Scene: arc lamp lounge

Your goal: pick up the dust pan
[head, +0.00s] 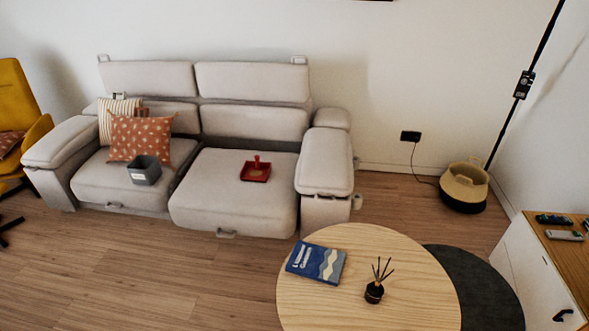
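A red dust pan (256,171) lies on the right seat cushion of the light grey sofa (230,205). It looks like a shallow square tray with a small upright red part near its back edge. Nothing touches it or covers it. Neither of my grippers shows in the head view.
A dark grey bin (144,170) and two pillows, one orange (140,138), are on the left seat. A round wooden table (400,270) with a blue book (316,262) and reed diffuser (375,291) stands front right. Wooden floor (150,270) is clear in front of the sofa.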

